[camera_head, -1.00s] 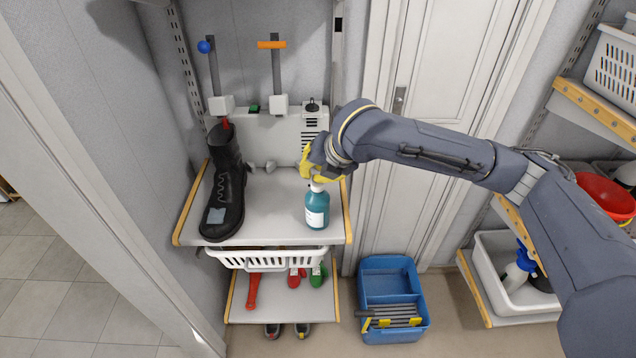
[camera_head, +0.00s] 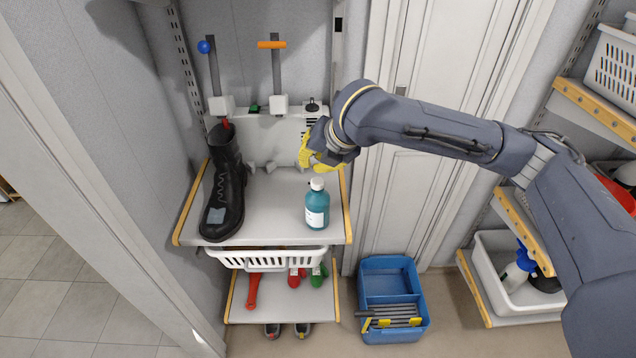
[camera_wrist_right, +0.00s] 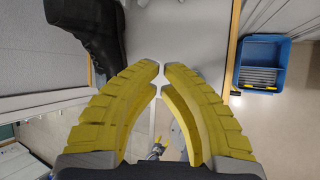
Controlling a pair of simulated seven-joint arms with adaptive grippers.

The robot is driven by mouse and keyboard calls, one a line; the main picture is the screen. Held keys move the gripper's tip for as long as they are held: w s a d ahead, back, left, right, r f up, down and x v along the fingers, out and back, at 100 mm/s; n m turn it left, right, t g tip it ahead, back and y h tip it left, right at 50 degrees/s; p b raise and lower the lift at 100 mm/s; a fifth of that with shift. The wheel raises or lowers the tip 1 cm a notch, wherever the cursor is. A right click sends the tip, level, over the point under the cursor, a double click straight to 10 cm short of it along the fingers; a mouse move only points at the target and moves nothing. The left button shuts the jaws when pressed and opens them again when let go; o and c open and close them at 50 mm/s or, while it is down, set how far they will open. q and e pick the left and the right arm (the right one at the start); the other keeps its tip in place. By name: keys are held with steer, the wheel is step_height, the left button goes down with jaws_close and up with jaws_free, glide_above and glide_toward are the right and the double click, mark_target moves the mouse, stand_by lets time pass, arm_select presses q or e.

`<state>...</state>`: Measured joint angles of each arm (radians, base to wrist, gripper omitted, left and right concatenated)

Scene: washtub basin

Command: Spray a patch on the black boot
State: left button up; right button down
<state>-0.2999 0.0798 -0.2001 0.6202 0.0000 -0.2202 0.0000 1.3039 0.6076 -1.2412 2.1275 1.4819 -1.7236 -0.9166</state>
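A teal bottle (camera_head: 317,212) with a white cap and label stands upright on the shelf's right side. My right gripper (camera_head: 314,165) has yellow fingers and hangs just above and behind the bottle's cap, apart from it. In the right wrist view its fingertips (camera_wrist_right: 161,72) have a narrow gap with nothing between. My left gripper is not in view.
The upper shelf (camera_head: 275,215) has free room between boot and bottle. A white basket (camera_head: 268,259) hangs below it. A blue caddy (camera_head: 390,270) stands on the floor at the right. Wall levers with a blue knob (camera_head: 204,46) and an orange handle (camera_head: 271,44) stand behind.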

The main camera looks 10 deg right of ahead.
mark_target(318, 185)
steer(key=shift+r, duration=1.8)
stand_by(0.7)
steer(key=shift+t+y, duration=0.4)
steer(key=shift+t, duration=0.4)
steer(key=shift+s+d+f, duration=0.1)
steer(key=shift+f, duration=1.35)
steer(key=shift+s+f, duration=0.1)
steer(key=shift+f, duration=1.35)
steer(key=c, duration=2.1)
jaws_free()
jaws_close()
